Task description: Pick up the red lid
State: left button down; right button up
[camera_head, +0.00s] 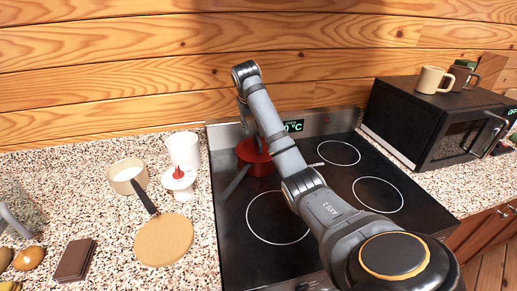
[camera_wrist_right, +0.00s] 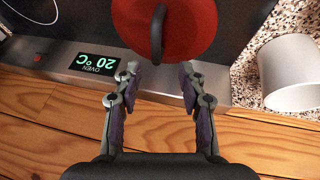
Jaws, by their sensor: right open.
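The red lid (camera_head: 254,152) is on the back left of the black stovetop in the head view, partly hidden by my right arm. In the right wrist view the red lid (camera_wrist_right: 190,22) is at the top, with a dark arched handle (camera_wrist_right: 157,34) standing on it. My right gripper (camera_wrist_right: 160,70) is open and empty. Its two fingers are apart, with the near rim of the lid and the handle's lower end showing just beyond the gap between the tips. I cannot tell whether they touch the lid. In the head view the fingers are mostly hidden by the arm.
A white cup (camera_wrist_right: 291,73) lies right of the lid in the wrist view. A black microwave (camera_head: 405,125) with mugs stands right. The wooden wall is close behind.

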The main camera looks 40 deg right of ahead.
aim_at(258, 137)
jog(key=p+x, duration=0.1)
jog(key=x, duration=0.2)
jog(key=shift+w+d+f, duration=0.2)
jog(key=shift+d+f, duration=0.05)
jog(key=shift+d, duration=0.05)
jog(key=shift+w+d+f, duration=0.1)
jog(key=shift+d+f, duration=0.1)
jog(key=shift+f, duration=0.1)
jog(key=shift+f+p, duration=0.15)
jog(key=shift+p, duration=0.15)
jog(key=p+x, duration=0.1)
jog(key=x, duration=0.3)
jog(key=shift+d, duration=0.1)
jog(key=shift+d+f, duration=0.1)
jog(key=shift+f, duration=0.25)
jog(key=shift+r, duration=0.15)
jog(key=shift+c, duration=1.1)
pick_arm(q)
jog(key=shift+w+d+r, duration=0.6)
jog(key=shift+w+r, duration=0.15)
jog(key=shift+r, duration=0.1)
pick_arm(e)
grip_shut()
